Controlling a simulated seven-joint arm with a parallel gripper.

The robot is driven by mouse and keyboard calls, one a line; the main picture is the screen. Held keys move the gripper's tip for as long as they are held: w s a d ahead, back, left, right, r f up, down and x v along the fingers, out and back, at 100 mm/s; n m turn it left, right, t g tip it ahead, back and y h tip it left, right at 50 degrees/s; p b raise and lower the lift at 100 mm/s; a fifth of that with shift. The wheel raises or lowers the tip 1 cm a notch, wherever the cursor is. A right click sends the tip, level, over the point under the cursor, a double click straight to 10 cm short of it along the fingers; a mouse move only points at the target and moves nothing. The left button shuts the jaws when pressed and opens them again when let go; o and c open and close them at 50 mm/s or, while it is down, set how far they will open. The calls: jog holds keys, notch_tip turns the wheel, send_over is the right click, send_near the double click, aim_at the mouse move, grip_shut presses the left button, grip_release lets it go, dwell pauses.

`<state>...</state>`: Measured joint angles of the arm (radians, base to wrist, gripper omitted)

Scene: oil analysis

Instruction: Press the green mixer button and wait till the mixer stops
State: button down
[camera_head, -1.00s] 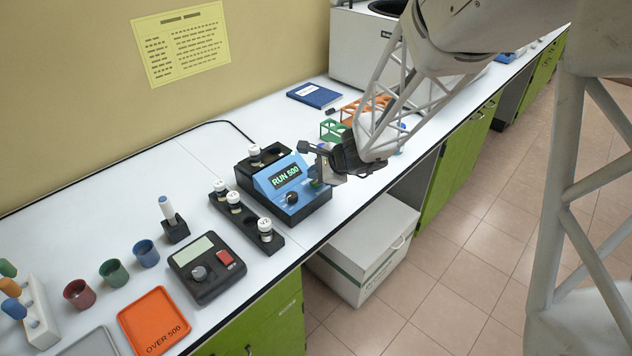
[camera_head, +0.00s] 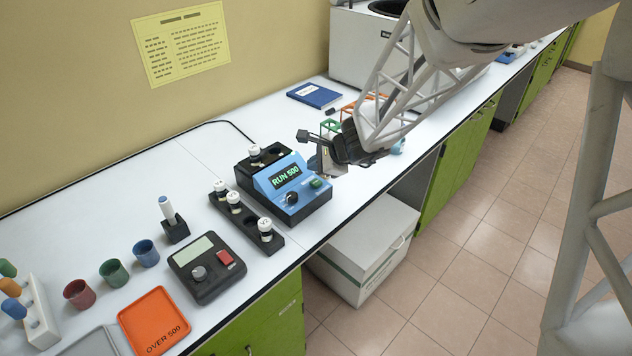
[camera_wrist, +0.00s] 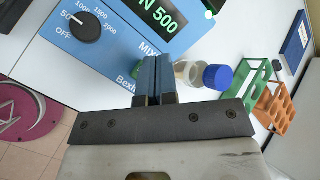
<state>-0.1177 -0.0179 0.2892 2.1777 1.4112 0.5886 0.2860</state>
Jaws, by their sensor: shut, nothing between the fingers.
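The blue mixer (camera_head: 290,190) stands on the bench with a vial in its black rear holder. Its display (camera_head: 286,176) reads "RUN 500" in green. The black dial (camera_head: 292,198) is on its front panel, and in the wrist view the dial (camera_wrist: 86,27) points near 500. The green button (camera_head: 316,183) is visible at the panel's right. In the wrist view only a bit of green shows beside my fingers. My gripper (camera_wrist: 157,62) is shut and empty, with its blue fingertips over the mixer's front edge in that view. In the head view my gripper (camera_head: 322,160) is just right of the mixer, apart from the button.
A black rack (camera_head: 247,222) with several white-capped vials stands left of the mixer. Beyond my gripper are a blue-capped jar (camera_wrist: 217,77) and green and orange racks (camera_wrist: 252,92). A scale (camera_head: 207,268) and an orange tray (camera_head: 153,320) lie toward the front left.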

aim_at(316, 184)
jog(key=shift+r, duration=1.35)
jog(key=shift+s, duration=0.1)
jog(key=shift+s+d+r, duration=0.1)
jog(key=shift+s+r, duration=0.1)
jog(key=shift+r, duration=0.05)
jog(key=s+d+r+n+h, duration=0.2)
jog(key=s+d+n, duration=0.3)
jog(key=s, duration=0.6)
jog(key=s+d+r+n+g+h, duration=0.1)
jog(key=s+d+r+n+h, duration=0.2)
jog(key=s, duration=0.8)
jog(key=s+d+r+n+g+h, duration=0.1)
jog(key=s+d+r+n+h, duration=0.2)
jog(key=s+d+r+n, duration=0.2)
jog(key=s+d+n, duration=0.2)
jog(key=s+d, duration=0.2)
jog(key=s, duration=0.2)
jog(key=shift+s+d+r, duration=0.15)
jog(key=shift+d+r, duration=0.1)
dwell(2.7)
